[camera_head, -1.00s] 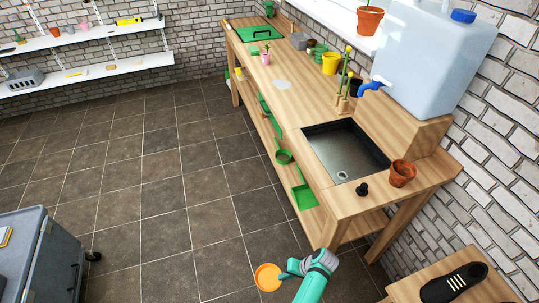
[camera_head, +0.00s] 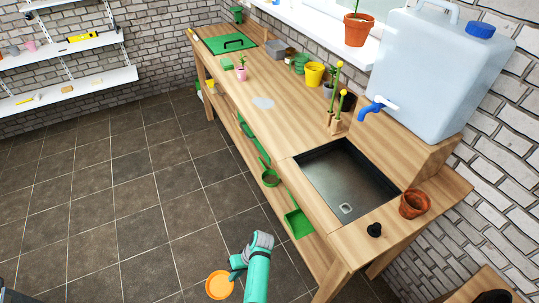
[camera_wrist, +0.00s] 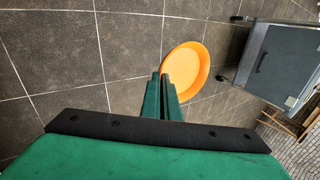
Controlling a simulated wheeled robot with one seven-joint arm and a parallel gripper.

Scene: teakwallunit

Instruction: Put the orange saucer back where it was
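The orange saucer (camera_head: 219,285) is held out over the tiled floor at the lower middle of the head view. My gripper (camera_head: 236,272) is shut on the saucer's rim, with the green arm reaching up from the bottom edge. In the wrist view the orange saucer (camera_wrist: 187,70) shows as a round shallow dish, and the two green fingers of my gripper (camera_wrist: 164,84) are close together at its near left edge. The fingertips partly cover that edge.
A wooden potting bench (camera_head: 262,122) with a sink (camera_head: 345,180) stands to the right of my gripper. A terracotta pot (camera_head: 414,204) and a black knob (camera_head: 374,230) are at its near end. A grey cabinet (camera_wrist: 280,65) stands beyond the saucer. Open floor lies left.

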